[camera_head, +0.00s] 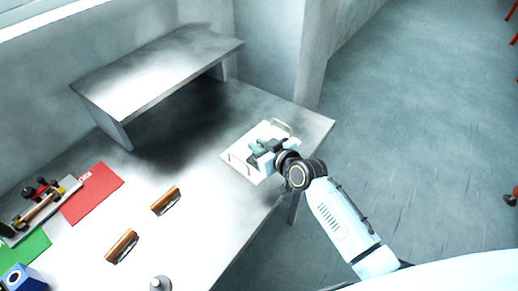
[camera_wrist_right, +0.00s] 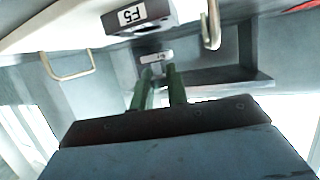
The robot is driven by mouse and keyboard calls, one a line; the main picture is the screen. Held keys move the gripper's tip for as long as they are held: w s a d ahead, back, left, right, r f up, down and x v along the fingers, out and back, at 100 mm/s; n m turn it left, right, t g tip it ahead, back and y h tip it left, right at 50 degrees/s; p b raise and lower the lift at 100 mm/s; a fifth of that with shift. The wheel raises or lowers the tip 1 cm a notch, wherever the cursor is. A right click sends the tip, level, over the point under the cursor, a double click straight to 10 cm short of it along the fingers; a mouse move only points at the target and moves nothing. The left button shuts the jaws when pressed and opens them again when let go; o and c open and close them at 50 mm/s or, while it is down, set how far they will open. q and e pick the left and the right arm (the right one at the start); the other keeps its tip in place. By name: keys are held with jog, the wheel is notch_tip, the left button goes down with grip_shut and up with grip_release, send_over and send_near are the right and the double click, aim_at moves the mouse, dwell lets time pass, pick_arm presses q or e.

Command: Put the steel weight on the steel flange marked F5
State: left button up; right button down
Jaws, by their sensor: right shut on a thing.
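My right gripper (camera_head: 256,147) is over the white tray at the right end of the table. In the right wrist view its green fingers (camera_wrist_right: 163,88) are shut on a small grey piece with a pale face (camera_wrist_right: 156,57). Most of this piece is hidden, and I cannot tell whether it is the steel weight. The steel flange marked F5 (camera_wrist_right: 152,23), a grey block with a white label, is at the top of that view, close to the held piece. A grey knobbed object (camera_head: 160,284), weight-like, stands at the head view's bottom edge. My left gripper is not in view.
The white tray (camera_head: 233,153) has two upright handles, one (camera_head: 283,124) beyond my gripper. A steel shelf (camera_head: 160,70) stands behind. Two brown-topped blocks (camera_head: 165,200) (camera_head: 122,246), a red mat (camera_head: 93,193) and a green mat (camera_head: 28,250) lie left.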

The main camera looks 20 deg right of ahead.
jog(key=shift+f, duration=0.35)
jog(key=shift+f+b, duration=0.4)
jog(key=shift+f, duration=0.15)
jog(key=c, duration=1.4)
grip_release()
jog(key=shift+r+p, duration=0.45)
jog(key=shift+r, duration=0.15)
jog(key=p+v, duration=0.1)
jog(key=v, duration=1.1)
